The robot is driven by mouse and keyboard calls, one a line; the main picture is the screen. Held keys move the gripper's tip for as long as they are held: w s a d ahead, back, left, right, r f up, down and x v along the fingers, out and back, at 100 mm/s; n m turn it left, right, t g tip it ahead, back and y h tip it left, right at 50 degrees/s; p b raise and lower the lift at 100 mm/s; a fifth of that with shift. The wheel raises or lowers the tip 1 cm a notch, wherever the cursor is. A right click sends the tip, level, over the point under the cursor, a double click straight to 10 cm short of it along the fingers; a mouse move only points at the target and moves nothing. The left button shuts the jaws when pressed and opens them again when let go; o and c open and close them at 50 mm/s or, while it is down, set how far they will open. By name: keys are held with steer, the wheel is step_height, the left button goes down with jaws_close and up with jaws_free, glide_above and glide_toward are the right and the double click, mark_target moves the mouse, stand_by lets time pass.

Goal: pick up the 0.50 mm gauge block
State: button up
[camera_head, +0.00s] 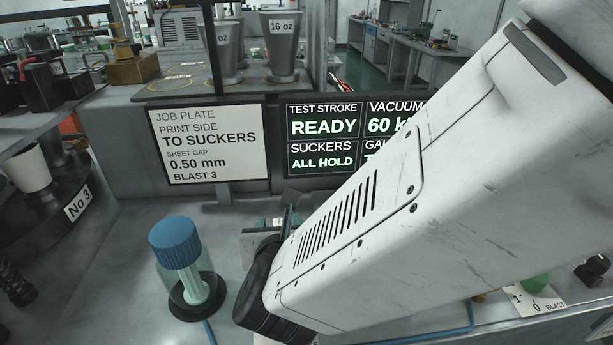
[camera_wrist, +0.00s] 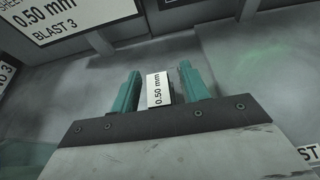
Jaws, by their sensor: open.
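The 0.50 mm gauge block (camera_wrist: 155,88) shows in the wrist view as a small white-faced block, its "0.50 mm" label turned sideways, with a dark part along its right side. My gripper (camera_wrist: 159,70) is open, with its two teal fingers on either side of the block. A gap shows between the block and each finger. The block's lower end is hidden behind the dark gripper plate, so I cannot tell what it rests on. In the head view my arm covers most of the gripper, and I cannot make out the block.
A blue-capped clear jar (camera_head: 175,240) stands on the grey bench (camera_head: 125,265), left of my arm. Behind are the job plate sign (camera_head: 212,143) and a status display (camera_head: 322,129). A dark round stand (camera_head: 45,215) marked No 3 is at left.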

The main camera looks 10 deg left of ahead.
steer(key=shift+w, duration=0.15)
jaws_close()
steer(key=shift+r, duration=0.1)
